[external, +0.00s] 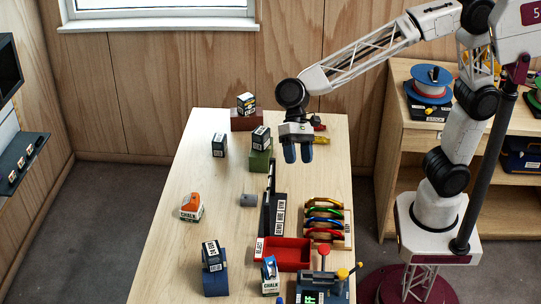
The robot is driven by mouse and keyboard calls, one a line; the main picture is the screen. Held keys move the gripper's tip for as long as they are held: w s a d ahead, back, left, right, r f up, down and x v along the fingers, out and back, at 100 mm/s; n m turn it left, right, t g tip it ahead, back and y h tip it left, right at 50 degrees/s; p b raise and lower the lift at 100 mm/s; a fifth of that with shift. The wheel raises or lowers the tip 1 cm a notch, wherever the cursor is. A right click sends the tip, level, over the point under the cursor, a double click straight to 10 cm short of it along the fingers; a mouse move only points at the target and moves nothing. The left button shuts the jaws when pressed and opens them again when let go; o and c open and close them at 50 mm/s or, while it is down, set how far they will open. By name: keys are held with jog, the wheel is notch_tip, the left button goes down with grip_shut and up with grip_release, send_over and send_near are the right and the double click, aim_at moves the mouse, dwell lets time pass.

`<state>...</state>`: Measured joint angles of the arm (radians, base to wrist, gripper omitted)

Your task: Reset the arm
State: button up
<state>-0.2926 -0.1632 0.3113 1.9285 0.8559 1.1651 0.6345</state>
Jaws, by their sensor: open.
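My gripper (298,152) hangs above the far half of the wooden table (225,270), its blue fingers pointing down. It looks empty and is not touching anything that I can see. My arm reaches in from the right and bends down at the wrist. Behind the gripper, small red and yellow items at the table's far right are partly hidden.
A black upright divider (266,215), a rack of coloured rings (325,220) and a red tray (283,254) stand below the gripper in the picture. The table's left middle has free room.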

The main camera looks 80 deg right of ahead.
jog(key=s+d+r+n+t+h, duration=0.2)
jog(key=s+d+n+t+h, duration=0.2)
jog(key=s+d, duration=1.05)
jog(key=s+d+r+n+t+h, duration=0.1)
jog(key=s+d+n+t+h, duration=0.3)
jog(key=s+d, duration=1)
notch_tip(320, 180, down, 9)
jog(key=w+d+g, duration=0.1)
jog(key=w+g, duration=0.1)
jog(key=g, duration=0.1)
jog(key=shift+d+g+h, duration=0.3)
jog(key=shift+h, duration=0.1)
